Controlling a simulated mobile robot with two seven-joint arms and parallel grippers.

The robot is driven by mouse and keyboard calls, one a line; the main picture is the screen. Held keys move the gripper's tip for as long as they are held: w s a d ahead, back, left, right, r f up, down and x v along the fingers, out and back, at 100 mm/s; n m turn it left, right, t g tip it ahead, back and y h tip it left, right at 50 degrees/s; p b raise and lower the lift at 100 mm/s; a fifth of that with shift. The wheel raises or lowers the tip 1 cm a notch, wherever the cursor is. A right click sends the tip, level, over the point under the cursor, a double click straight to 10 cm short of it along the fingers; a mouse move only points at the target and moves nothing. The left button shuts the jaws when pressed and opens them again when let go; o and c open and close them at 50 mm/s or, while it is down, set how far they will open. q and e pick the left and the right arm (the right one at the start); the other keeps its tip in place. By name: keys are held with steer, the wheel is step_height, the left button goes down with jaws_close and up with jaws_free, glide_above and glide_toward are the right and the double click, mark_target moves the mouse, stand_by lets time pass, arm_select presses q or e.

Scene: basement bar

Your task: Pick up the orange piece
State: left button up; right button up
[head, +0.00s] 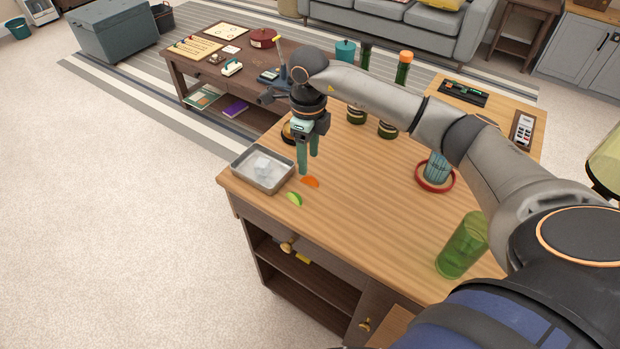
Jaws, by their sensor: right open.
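The orange piece (311,182) is a small orange wedge lying on the wooden counter (370,215) near its left end. My right gripper (308,164) points down just above and behind the orange piece, with its two green fingers apart and nothing between them. The fingertips look close to the counter, but I cannot tell their exact height. My left gripper is not in view.
A green lime wedge (294,199) lies just in front of the orange piece. A metal tray (263,187) holding ice stands to the left at the counter's edge. A green glass (461,247) and a blue glass on a red ring (450,184) stand to the right.

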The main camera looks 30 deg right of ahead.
mark_target(311, 176)
steer(key=f, duration=0.5)
steer(key=shift+s+d+f+p, duration=0.1)
steer(key=shift+s+p, duration=0.2)
jaws_close()
